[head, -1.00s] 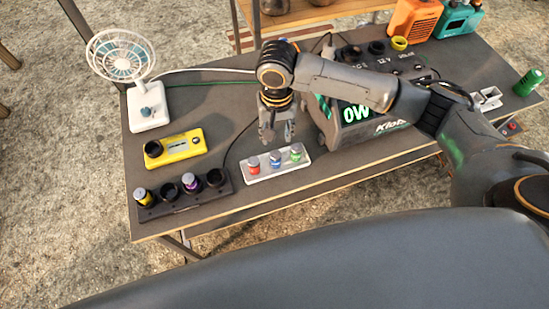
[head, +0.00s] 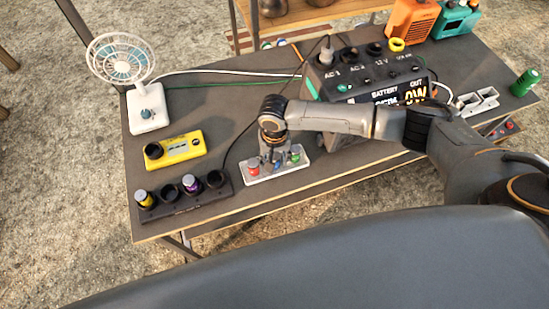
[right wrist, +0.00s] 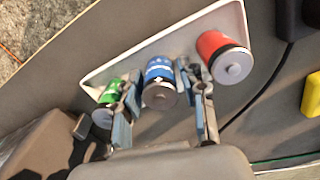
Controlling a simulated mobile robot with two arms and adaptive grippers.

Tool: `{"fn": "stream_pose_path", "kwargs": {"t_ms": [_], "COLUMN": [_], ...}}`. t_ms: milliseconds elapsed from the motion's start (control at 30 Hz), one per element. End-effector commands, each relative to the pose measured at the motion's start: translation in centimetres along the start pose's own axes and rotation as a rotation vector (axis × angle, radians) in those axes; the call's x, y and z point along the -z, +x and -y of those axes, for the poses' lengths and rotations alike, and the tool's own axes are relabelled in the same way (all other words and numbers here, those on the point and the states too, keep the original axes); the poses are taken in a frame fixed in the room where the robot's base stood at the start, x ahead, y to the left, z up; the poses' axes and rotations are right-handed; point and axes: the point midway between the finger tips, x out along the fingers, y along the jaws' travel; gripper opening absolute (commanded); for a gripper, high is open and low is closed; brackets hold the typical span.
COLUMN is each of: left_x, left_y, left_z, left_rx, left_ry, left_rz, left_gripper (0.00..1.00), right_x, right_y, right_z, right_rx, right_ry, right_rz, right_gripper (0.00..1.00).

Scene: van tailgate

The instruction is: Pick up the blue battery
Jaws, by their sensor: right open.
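The blue battery (right wrist: 158,72) stands in the middle of a white tray (head: 258,179), between a red battery (head: 253,169) and a green battery (head: 295,159). My right gripper (right wrist: 160,100) is open, pointing down over the tray. In the right wrist view its fingers are on either side of the blue battery, one between blue and green, the other between blue and red. I cannot tell whether either finger touches a battery. In the head view the gripper partly covers the blue battery. My left gripper is not in view.
A dark holder (head: 180,203) with several sockets and a yellow device (head: 173,148) lie left of the tray. A fan (head: 135,85) stands at the back left. A power station (head: 365,85) stands close behind and right of the tray. The table's front edge is near the tray.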

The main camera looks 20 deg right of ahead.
Motion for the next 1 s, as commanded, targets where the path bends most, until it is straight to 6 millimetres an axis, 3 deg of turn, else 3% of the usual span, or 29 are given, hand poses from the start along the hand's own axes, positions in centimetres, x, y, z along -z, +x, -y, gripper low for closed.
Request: {"fn": "stream_pose_path", "kwargs": {"t_ms": [200,433,767,1000], "left_x": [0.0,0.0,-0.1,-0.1], "left_y": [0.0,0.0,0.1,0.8], "left_z": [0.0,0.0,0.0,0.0], "left_rx": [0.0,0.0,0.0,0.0], "left_ry": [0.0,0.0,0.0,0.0], "left_rz": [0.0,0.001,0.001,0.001], "left_gripper": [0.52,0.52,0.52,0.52], "right_x": [0.0,0.0,0.1,0.1], "right_y": [0.1,0.1,-0.2,-2.9], "right_z": [0.0,0.0,0.0,0.1], "right_rx": [0.0,0.0,0.001,0.005], "right_ry": [-0.001,0.0,0.0,0.0], "right_rz": [-0.001,-0.001,-0.001,-0.004], "right_gripper": [0.42,0.0,0.0,0.0]}}
